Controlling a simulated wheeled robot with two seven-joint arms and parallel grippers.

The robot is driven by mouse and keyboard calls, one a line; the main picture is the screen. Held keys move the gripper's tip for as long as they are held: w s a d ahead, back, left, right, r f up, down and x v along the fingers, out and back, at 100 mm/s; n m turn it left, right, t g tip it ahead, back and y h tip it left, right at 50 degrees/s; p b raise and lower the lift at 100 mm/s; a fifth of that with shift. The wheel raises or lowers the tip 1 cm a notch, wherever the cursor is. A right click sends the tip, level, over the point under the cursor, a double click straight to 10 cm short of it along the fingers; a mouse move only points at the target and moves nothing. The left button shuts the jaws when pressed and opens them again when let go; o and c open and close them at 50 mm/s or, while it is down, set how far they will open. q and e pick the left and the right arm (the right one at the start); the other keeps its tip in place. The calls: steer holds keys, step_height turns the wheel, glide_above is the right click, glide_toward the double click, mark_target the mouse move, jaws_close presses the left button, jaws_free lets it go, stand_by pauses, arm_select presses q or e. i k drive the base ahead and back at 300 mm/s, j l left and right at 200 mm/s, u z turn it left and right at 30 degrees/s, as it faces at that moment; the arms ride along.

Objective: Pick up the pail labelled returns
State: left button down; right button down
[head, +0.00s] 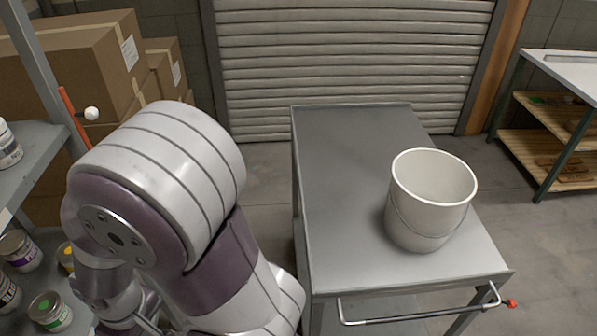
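A white pail (426,224) with a thin wire handle stands upright on the grey top of a cart (338,240), towards its right front. The handle hangs down against the pail's near side. The pail's mouth is open and the part of its inside that shows looks empty. No label shows on the side facing me, so I cannot tell whether it is marked returns. My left arm fills the left middle of the head view, apart from the pail. Neither of my grippers can be made out in this view.
A shelf (38,150) with several paint tins stands at the left, with cardboard boxes (75,60) behind it. A roller shutter (350,55) closes the back. A workbench (575,68) stands at the right. The cart's far and left top is clear, and its push handle (420,317) faces me.

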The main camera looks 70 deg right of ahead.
mark_target(430, 189)
steer(key=z, duration=3.35)
